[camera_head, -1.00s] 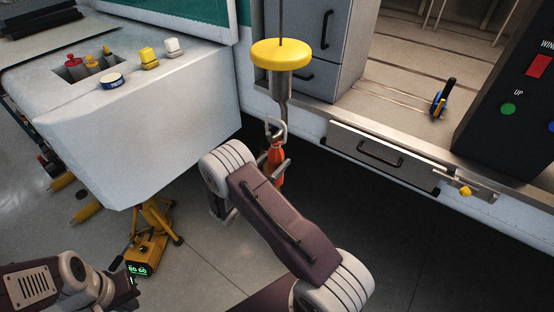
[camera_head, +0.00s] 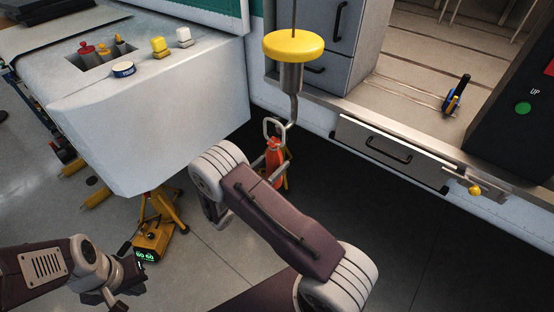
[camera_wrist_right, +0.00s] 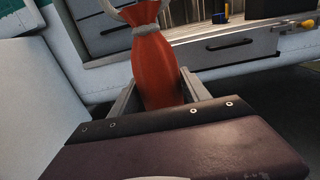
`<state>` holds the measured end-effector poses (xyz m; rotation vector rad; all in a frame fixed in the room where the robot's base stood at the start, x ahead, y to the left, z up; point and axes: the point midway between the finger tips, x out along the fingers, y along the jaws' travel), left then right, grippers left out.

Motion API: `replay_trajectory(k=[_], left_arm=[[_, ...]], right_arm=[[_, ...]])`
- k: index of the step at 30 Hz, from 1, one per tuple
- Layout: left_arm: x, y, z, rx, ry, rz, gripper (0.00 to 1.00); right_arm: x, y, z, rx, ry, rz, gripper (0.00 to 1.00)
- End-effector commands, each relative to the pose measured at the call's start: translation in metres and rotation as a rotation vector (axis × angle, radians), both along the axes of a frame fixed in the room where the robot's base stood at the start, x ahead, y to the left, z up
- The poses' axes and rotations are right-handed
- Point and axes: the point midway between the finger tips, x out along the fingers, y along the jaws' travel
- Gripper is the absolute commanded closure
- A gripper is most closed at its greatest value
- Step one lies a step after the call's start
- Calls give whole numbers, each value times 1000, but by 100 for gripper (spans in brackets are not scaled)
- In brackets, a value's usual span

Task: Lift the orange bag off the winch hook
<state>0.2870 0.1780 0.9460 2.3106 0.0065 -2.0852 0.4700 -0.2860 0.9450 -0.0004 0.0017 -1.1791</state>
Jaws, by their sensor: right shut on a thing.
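The orange bag (camera_head: 275,168) is upright, with a pale metal loop (camera_head: 266,129) at its top. It also shows in the right wrist view (camera_wrist_right: 158,70), with a grey tie at its neck. The winch hook (camera_head: 294,108) hangs under a yellow disc (camera_head: 294,46). The loop is at the hook's lower end, to its left; I cannot tell whether they still touch. My right gripper (camera_head: 273,158) is shut on the bag, a finger on either side. My left gripper (camera_head: 118,297) is low at the left, away from the bag; its jaws are unclear.
A white cabinet (camera_head: 150,130) with small coloured items on top stands to the left. A drawer (camera_head: 390,148) and a metal sill are behind and right of the bag. A black control box (camera_head: 520,120) is at the right. A yellow device (camera_head: 152,240) stands on the floor.

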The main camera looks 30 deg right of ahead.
Motion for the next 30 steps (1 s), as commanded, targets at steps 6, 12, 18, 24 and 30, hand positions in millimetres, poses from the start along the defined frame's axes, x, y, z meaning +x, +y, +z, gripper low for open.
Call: replay_trajectory(k=[6,12,18,24,30], left_arm=[[0,0,1,0,0,0,100],[0,0,1,0,0,0,100],[0,0,0,0,0,0,100],[0,0,0,0,0,0,100],[0,0,0,0,0,0,100]], right_arm=[[-4,12,2,-3,-3,2,94],[-8,21,2,-3,-3,2,94],[-12,31,2,-3,-3,2,94],[-16,41,2,-3,-3,2,94],[-18,46,2,-3,-3,1,94]])
